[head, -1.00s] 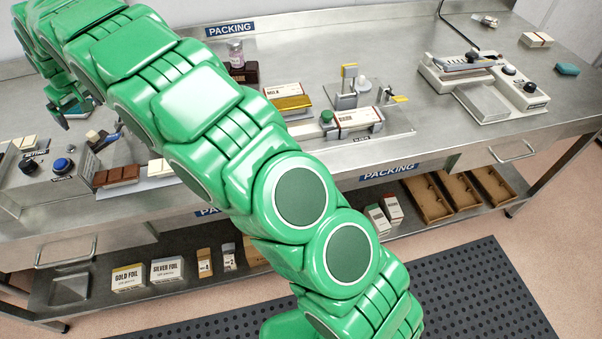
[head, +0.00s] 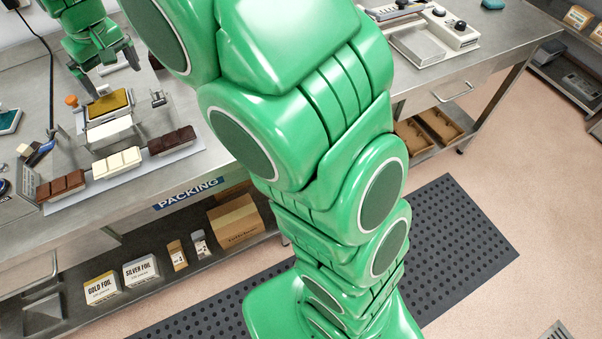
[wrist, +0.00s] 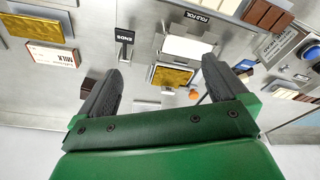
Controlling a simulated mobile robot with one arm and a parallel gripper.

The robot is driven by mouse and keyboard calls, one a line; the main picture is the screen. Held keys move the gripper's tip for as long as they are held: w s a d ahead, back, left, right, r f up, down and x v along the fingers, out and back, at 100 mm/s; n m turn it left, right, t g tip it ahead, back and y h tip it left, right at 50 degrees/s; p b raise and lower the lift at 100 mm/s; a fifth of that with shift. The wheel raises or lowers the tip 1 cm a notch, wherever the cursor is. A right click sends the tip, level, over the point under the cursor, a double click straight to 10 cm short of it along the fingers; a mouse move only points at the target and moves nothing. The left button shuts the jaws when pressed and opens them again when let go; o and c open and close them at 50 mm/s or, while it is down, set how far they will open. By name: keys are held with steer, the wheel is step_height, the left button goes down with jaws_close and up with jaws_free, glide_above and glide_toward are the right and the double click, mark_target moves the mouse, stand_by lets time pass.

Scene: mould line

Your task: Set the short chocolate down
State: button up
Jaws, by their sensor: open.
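My gripper (head: 108,76) hangs open over the back of the bench. A milk brown bar (head: 60,185), a white bar (head: 117,163) and a dark brown bar (head: 171,140) lie in a row on a pale strip near the front edge, apart from my gripper. I cannot tell which one is the short chocolate. A small dark piece (wrist: 87,88) shows beside the left finger in the wrist view, partly hidden.
The gold foil fixture (head: 108,104) stands behind the row, with a white sheet (head: 110,130) before it. A control box with a blue button (head: 5,187) is at the left. My arm hides the middle of the bench. A wrapped box (wrist: 52,54) shows in the wrist view.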

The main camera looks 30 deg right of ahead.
steer(key=s+d+r+m, duration=0.1)
steer(key=s+d, duration=0.7)
steer(key=d, duration=0.2)
steer(key=s+d+f+m+g, duration=0.1)
steer(key=s+d, duration=0.3)
steer(key=s, duration=0.6)
steer(key=s+d+f+m+g, duration=0.1)
steer(key=s+d, duration=0.4)
steer(key=s, duration=0.5)
steer(key=s+d+f+m+g, duration=0.1)
steer(key=s+d, duration=0.4)
steer(key=s, duration=0.6)
steer(key=shift+f+m+g+h, duration=0.35)
steer(key=shift+m+g+h, duration=0.05)
steer(key=shift+m, duration=0.1)
steer(key=shift+s, duration=0.1)
